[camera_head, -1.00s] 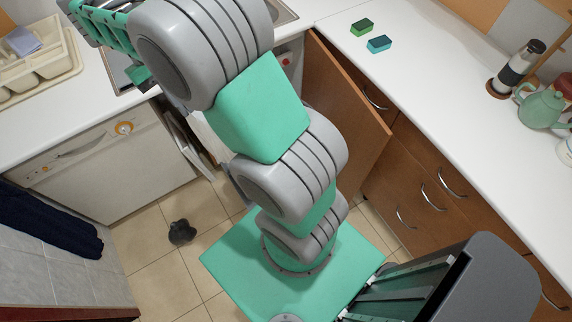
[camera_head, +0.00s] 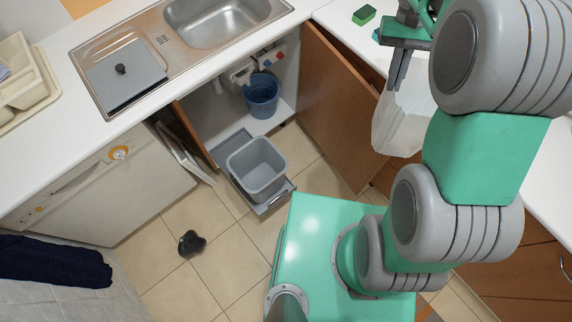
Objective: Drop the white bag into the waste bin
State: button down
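The white bag (camera_head: 399,126) hangs at the upper right, in front of the open wooden door and counter edge. My gripper (camera_head: 397,84) points down with its fingers close together at the top of the bag. It appears shut on the bag, which hangs clear of the floor. The waste bin is most likely the grey open-topped bin (camera_head: 258,170) on a pulled-out slide below the sink. Its inside looks empty. My gripper and the bag are to the right of this bin and higher up.
A blue bucket (camera_head: 262,94) is in the cabinet behind the grey bin. The open cabinet door (camera_head: 338,110) stands between the bin and the right counter. A dark object (camera_head: 191,243) lies on the tiles. A green sponge (camera_head: 364,15) is on the counter.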

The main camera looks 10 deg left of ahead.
aim_at(263, 181)
jog(key=z, duration=0.1)
jog(key=k, duration=0.35)
jog(key=u, duration=1.3)
jog(key=i, duration=0.5)
jog(key=z, duration=0.05)
